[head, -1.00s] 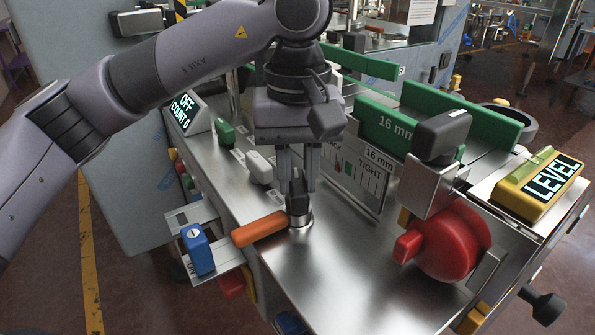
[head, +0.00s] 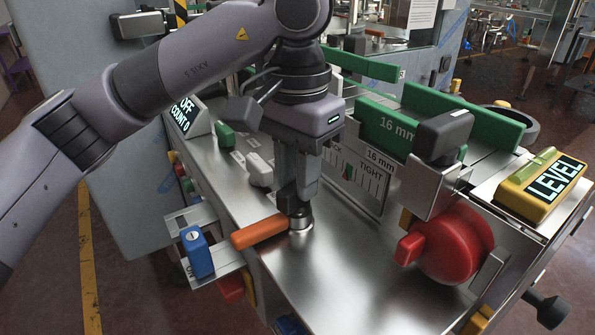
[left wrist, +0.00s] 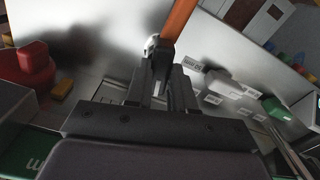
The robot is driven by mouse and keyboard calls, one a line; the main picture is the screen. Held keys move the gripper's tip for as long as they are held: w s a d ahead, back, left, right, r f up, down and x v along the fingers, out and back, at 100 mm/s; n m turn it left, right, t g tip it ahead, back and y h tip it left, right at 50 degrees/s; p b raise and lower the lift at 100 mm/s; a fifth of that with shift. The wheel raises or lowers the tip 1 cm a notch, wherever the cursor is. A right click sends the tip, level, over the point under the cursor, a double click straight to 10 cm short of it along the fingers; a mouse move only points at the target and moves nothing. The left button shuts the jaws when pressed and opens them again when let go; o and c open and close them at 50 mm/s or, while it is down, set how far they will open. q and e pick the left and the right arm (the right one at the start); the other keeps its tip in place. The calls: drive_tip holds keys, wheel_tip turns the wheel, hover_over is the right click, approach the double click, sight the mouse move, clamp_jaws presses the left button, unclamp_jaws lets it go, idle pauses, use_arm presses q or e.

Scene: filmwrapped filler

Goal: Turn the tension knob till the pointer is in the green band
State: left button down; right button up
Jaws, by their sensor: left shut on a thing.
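My left gripper (head: 296,190) points down onto the bench top and is shut on the dark tension knob (head: 289,203), which stands on a round silver collar (head: 300,221). The fingers hide much of the knob. In the left wrist view, the fingers (left wrist: 160,80) close around it. The tension gauge (head: 362,190) stands upright behind, to the right, with "TIGHT" at its right end. The gripper covers the gauge's left part, and I cannot make out the pointer. My right gripper is not in view.
An orange handle (head: 259,232) lies left of the collar; it also shows in the left wrist view (left wrist: 179,18). A blue padlock-like block (head: 197,253) is at the bench's left edge. A red knob (head: 450,243) and yellow LEVEL box (head: 541,186) are right. The front bench top is clear.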

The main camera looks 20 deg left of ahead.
use_arm(q)
drive_tip(key=shift+m, duration=0.5)
drive_tip(key=c, duration=1)
unclamp_jaws()
drive_tip(key=shift+o, duration=0.2)
wheel_tip(320, 180, up, 6)
drive_tip(key=shift+p, duration=0.65)
drive_tip(key=shift+r, duration=0.65)
drive_tip(key=shift+s, duration=0.1)
